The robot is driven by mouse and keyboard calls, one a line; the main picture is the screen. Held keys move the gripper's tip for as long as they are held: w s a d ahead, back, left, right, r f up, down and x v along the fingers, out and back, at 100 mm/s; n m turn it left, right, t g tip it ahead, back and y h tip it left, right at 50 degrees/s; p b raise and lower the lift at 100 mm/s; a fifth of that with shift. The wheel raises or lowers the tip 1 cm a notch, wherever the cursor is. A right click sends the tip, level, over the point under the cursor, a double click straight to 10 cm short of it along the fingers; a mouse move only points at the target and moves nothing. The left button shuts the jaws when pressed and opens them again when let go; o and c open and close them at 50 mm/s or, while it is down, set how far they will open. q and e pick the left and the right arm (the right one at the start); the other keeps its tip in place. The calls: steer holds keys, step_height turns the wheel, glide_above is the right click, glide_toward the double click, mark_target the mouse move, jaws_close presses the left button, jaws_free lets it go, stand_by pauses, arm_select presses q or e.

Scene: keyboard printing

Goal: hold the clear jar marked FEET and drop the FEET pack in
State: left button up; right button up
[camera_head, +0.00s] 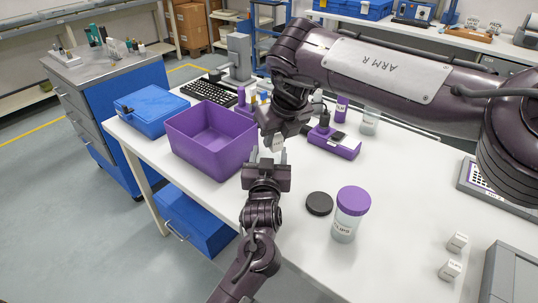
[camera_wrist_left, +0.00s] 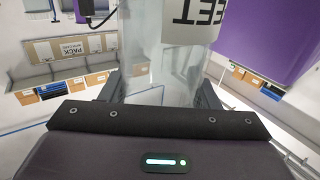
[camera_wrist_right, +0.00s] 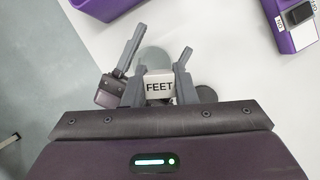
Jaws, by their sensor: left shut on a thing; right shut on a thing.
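The clear jar (camera_wrist_left: 165,75) with a FEET label shows upside down in the left wrist view. My left gripper (camera_head: 267,163) is shut on this jar; in the head view both grippers mostly hide it. My right gripper (camera_wrist_right: 157,70) is shut on a small white pack marked FEET (camera_wrist_right: 158,88). The right gripper is close above the left one in the head view. In the right wrist view the jar's round mouth (camera_wrist_right: 153,58) shows partly behind the pack. I cannot tell whether the pack is inside the rim.
A purple bin (camera_head: 200,148) and a blue case (camera_head: 150,108) stand left. A black lid (camera_head: 319,204) and a purple-lidded jar (camera_head: 346,226) are right of my left gripper. A purple device (camera_head: 335,144) stands behind.

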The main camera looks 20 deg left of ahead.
steer(key=o, duration=1)
steer(key=shift+o, duration=0.2)
steer(key=shift+r, duration=0.3)
step_height(320, 180, up, 6)
steer(key=shift+f, duration=0.2)
steer(key=w+d+f+m+t+h, duration=0.1)
steer(key=d+f+m+h, duration=0.2)
steer(key=d+m, duration=0.45)
steer(key=w+d+f+m+h, duration=0.1)
steer(key=d+f+m+h, duration=0.1)
steer(key=d+f+m, duration=0.35)
steer(key=s+d+f+m+g+h, duration=0.1)
steer(key=s+d+f+m+g, duration=0.1)
steer(key=d+m, duration=0.6)
steer(key=s+d+f+m+g+h, duration=0.1)
steer(key=s+d+f+m+g, duration=0.1)
steer(key=s+d+m+g, duration=0.2)
steer(key=shift+s+d+m, duration=1.45)
steer(key=shift+d+m, duration=1.1)
steer(key=shift+m, duration=1.35)
